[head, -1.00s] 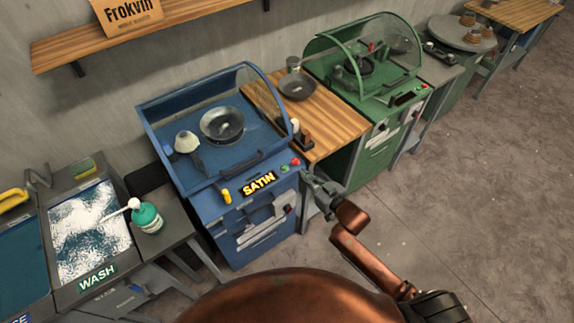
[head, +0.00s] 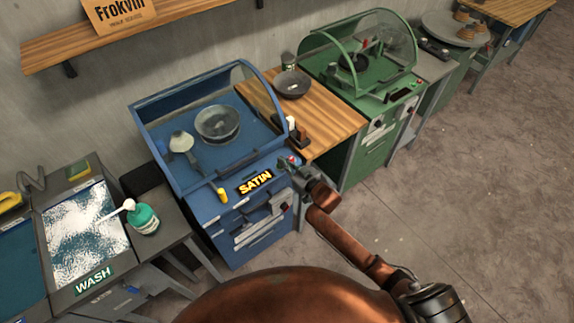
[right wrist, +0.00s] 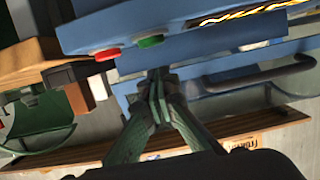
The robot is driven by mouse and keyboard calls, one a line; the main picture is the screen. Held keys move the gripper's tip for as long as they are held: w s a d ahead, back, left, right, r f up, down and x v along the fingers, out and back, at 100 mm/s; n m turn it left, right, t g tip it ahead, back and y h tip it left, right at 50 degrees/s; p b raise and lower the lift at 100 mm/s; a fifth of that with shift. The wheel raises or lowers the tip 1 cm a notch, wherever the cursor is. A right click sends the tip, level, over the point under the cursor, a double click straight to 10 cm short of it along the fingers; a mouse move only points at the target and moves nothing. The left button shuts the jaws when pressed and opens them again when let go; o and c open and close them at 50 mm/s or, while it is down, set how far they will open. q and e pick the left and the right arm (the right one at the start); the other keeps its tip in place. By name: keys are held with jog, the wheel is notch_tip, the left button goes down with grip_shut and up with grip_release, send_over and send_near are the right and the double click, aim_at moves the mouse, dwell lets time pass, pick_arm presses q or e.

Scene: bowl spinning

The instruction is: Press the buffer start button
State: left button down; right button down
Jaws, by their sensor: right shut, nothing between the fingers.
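The blue buffer (head: 175,195) stands at centre-left with a lit SATIN sign (head: 255,182) on its front panel. A red button (head: 293,159) shows at the panel's right end. In the right wrist view the red button (right wrist: 107,54) and a green button (right wrist: 150,41) sit side by side on the blue panel. My right gripper (head: 285,164) is shut and empty, at the panel's right end by the buttons. In the right wrist view its closed fingertips (right wrist: 158,74) lie just below the green button; I cannot tell whether they touch. In the head view the gripper hides the green button.
A grey bowl (head: 217,122) is under the buffer's clear hood. A wooden side table (head: 325,115) with a dark bowl (head: 292,84) stands to the right, then a green machine (head: 375,125). The floor at right is clear.

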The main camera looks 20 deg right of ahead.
jog(key=shift+f, duration=1.2)
jog(key=shift+s, duration=0.1)
